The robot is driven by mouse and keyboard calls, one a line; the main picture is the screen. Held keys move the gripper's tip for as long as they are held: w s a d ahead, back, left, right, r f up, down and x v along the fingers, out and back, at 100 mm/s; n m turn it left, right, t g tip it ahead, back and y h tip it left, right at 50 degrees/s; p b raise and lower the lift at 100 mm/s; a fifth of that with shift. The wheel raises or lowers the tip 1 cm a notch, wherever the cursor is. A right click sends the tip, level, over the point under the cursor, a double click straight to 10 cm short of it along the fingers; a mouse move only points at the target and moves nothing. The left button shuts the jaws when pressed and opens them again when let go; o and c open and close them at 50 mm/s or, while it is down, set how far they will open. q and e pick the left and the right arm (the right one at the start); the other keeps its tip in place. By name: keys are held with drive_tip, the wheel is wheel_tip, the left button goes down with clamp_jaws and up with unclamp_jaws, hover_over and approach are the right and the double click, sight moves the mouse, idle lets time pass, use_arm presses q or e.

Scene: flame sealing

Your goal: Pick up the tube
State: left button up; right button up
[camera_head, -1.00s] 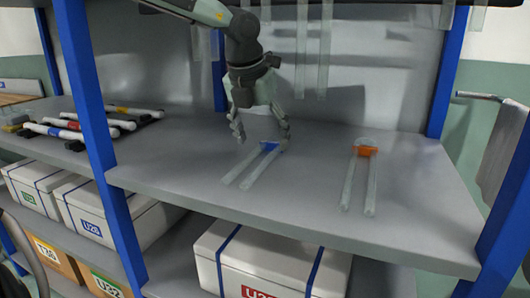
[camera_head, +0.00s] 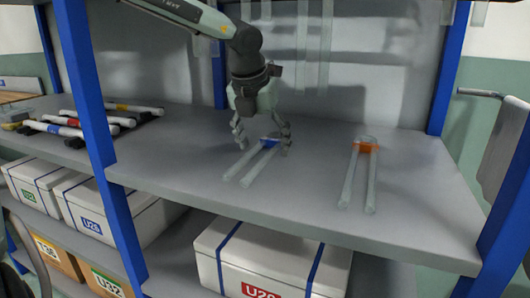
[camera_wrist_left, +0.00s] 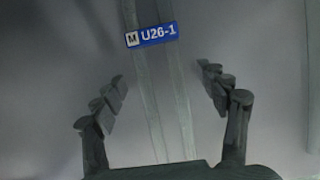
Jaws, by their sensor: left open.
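A clear U-shaped tube with a blue label (camera_head: 271,141) lies on the grey shelf, its two legs pointing toward the front left. In the left wrist view its blue label (camera_wrist_left: 152,35) reads U26-1. A second clear tube with an orange label (camera_head: 366,148) lies on the shelf to the right. My left gripper (camera_head: 263,145) is open, pointing down over the blue-labelled tube with one finger on either side of it. In the left wrist view the tube runs between the open fingers (camera_wrist_left: 165,95), apart from both. My right gripper does not show.
The grey shelf (camera_head: 310,200) has bare room around both tubes. Blue posts (camera_head: 92,125) bound it on the sides. Several clear tubes (camera_head: 325,45) hang above at the back. Pen-like tools (camera_head: 75,122) lie at the left, and white boxes (camera_head: 270,262) stand on the shelf below.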

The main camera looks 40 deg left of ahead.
use_arm(q)
drive_tip(key=shift+f+b, duration=0.15)
drive_tip(key=shift+b, duration=0.15)
drive_tip(key=shift+c, duration=0.4)
drive_tip(key=c, duration=1.2)
